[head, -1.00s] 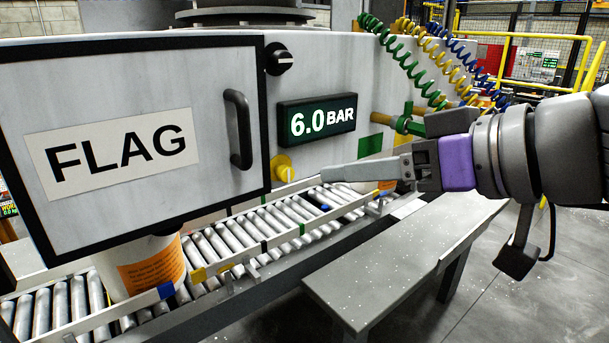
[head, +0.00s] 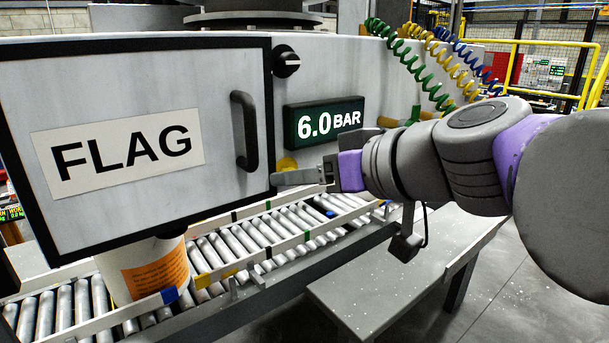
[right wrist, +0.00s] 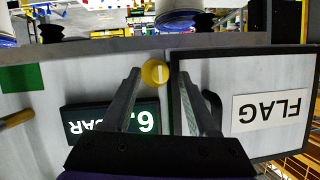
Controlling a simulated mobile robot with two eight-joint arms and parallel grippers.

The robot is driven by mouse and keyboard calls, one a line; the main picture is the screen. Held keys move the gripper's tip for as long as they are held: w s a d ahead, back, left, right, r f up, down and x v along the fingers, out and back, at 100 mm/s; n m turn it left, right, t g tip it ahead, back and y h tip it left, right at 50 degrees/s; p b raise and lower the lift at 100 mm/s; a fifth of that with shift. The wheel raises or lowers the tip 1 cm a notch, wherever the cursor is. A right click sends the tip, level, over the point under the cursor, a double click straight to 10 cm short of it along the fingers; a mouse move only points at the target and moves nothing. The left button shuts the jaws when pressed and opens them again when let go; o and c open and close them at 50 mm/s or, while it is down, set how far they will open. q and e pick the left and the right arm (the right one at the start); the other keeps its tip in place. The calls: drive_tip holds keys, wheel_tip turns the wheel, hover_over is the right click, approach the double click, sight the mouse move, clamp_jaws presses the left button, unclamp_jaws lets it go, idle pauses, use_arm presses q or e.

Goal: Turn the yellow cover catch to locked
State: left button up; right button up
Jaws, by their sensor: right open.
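The yellow cover catch (head: 287,163) is on the grey cabinet front, just right of the FLAG door's lower right corner and below the pressure display. My right gripper (head: 276,179) partly covers it in the head view. In the right wrist view the catch (right wrist: 155,73) is a round yellow knob with a pale bar that looks upright in that picture. My right gripper (right wrist: 160,78) is open, and the catch shows between its fingertips, nearer the left one. I see no clear contact with the catch. My left gripper is not in view.
The FLAG door (head: 130,215) with its dark handle (head: 245,132) is left of the catch. A black knob (head: 286,61) and the 6.0 BAR display (head: 323,122) are above it. A roller conveyor (head: 235,245) with a white pail (head: 145,270) runs below. Coiled hoses hang at right.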

clamp_jaws()
idle(0.3)
use_arm(q)
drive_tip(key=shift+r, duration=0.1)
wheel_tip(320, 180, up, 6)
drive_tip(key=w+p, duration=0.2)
drive_tip(key=p, duration=0.2)
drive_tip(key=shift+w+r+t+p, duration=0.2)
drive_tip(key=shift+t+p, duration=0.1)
drive_tip(key=shift+p, duration=0.1)
use_arm(e)
drive_tip(key=m+y, duration=0.2)
drive_tip(key=m, duration=0.2)
drive_tip(key=f+m+y, duration=0.1)
drive_tip(key=m+y, duration=0.1)
drive_tip(key=m, duration=0.3)
drive_tip(key=m+y, duration=0.3)
drive_tip(key=m, duration=0.2)
drive_tip(key=shift+w+d+f, duration=0.15)
drive_tip(key=shift+w+d, duration=0.1)
drive_tip(key=shift+d, duration=0.05)
